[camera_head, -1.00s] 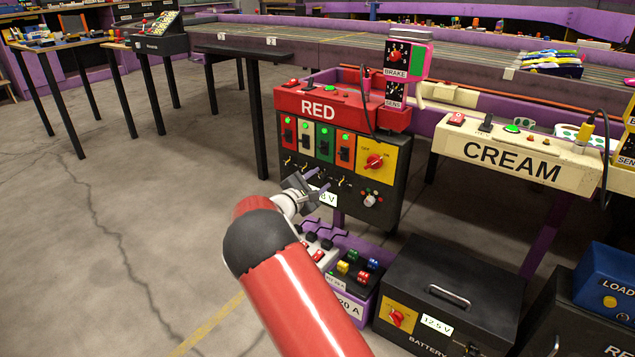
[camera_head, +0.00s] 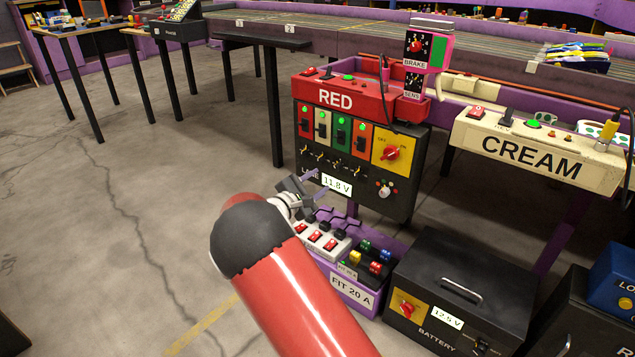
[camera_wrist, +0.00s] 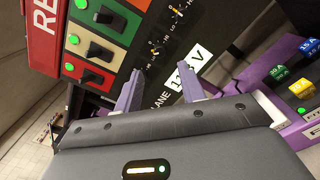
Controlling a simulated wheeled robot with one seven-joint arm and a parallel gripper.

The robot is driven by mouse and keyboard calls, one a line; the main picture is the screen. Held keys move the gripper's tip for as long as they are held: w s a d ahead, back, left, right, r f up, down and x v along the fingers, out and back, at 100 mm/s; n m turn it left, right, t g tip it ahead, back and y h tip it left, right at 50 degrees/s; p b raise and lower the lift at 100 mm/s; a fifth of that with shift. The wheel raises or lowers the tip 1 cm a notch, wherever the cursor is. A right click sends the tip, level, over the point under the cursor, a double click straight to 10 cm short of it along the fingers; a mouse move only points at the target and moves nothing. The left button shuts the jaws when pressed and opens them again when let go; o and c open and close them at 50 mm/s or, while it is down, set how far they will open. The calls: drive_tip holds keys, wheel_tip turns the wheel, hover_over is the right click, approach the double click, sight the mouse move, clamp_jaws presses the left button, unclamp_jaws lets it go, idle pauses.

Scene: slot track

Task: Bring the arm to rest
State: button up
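My gripper (camera_head: 312,184) is in front of the lower left of the black panel under the red RED box (camera_head: 345,99). In the wrist view its two purple fingers (camera_wrist: 161,88) stand apart with nothing between them, so it is open. The fingers point at the panel, near the white 11.8 V display (camera_head: 337,185). In the wrist view the left finger overlaps the panel face and the right one ends below the display. I cannot tell whether either finger touches the panel. My red arm reaches up from the bottom of the head view.
A purple FIT 20 A bin (camera_head: 352,292) with coloured fuses and a white red-switch strip (camera_head: 318,240) sit just below my gripper. A black BATTERY box (camera_head: 462,290) stands right of them. The cream CREAM box (camera_head: 530,152) is farther right. Open concrete floor lies left.

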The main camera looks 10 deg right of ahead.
drive_tip(key=s+d+r+m+g+y+p, duration=0.2)
drive_tip(key=s+d+r+m+g, duration=0.25)
drive_tip(key=s+d, duration=0.3)
drive_tip(key=s+d+r+m+g+y+p, duration=0.1)
drive_tip(key=s+d+r+m+g+p, duration=0.1)
drive_tip(key=s+d+r+m+g, duration=0.5)
drive_tip(key=s+a+r+m+t+y+p, duration=0.1)
drive_tip(key=s+a+r+m+y+p, duration=0.1)
drive_tip(key=s, duration=0.7)
drive_tip(key=s+a+r+m+t+y+p, duration=0.2)
drive_tip(key=s+a+r+y, duration=0.1)
drive_tip(key=s, duration=0.7)
drive_tip(key=s+a+r+m+t+y+p, duration=0.1)
drive_tip(key=s+y, duration=0.3)
drive_tip(key=s, duration=0.6)
drive_tip(key=shift+a+r+m+y+p, duration=0.4)
drive_tip(key=shift+a+r+m+p, duration=0.15)
drive_tip(key=shift+a+r+m, duration=0.15)
drive_tip(key=shift+o, duration=0.4)
